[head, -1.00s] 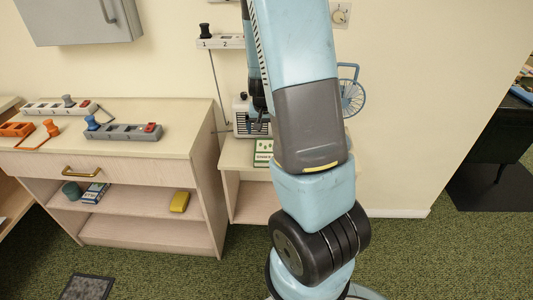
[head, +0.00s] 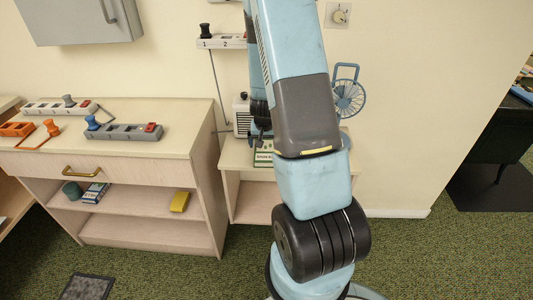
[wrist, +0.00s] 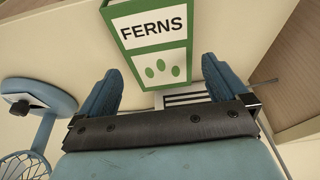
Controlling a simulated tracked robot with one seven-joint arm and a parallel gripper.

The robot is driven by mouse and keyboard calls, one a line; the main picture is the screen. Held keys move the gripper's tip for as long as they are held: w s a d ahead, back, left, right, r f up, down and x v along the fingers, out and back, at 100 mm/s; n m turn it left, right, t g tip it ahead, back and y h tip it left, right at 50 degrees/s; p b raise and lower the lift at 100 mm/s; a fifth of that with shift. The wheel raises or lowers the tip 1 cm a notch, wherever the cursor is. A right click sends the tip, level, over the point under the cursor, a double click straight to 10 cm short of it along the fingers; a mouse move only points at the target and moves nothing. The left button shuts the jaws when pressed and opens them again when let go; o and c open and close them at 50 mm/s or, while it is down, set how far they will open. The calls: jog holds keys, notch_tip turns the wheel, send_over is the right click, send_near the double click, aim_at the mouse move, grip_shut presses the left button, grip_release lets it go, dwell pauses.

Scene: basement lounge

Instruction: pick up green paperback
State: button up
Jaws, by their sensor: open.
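The green paperback (head: 263,159) lies on the low shelf unit against the wall, partly hidden by my arm in the head view. In the wrist view the green paperback (wrist: 158,48) shows a white cover with the word FERNS and green ovals. My gripper (wrist: 160,80) is open, with one blue finger on each side of the book's near end. The book lies ahead of the fingertips, and I cannot tell whether they touch it. In the head view my gripper (head: 259,136) is just above the book, mostly behind my arm.
A white slatted box (head: 241,116) stands close behind the book. A blue wire wheel-like object (head: 349,97) is to the right. A wooden cabinet (head: 120,185) with power strips on top stands to the left. Green carpet (head: 420,260) is open at the right front.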

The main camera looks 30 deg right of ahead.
aim_at(266, 150)
jog(key=shift+x, duration=2.35)
jog(key=shift+s, duration=0.1)
jog(key=shift+c, duration=0.2)
jog(key=c, duration=0.7)
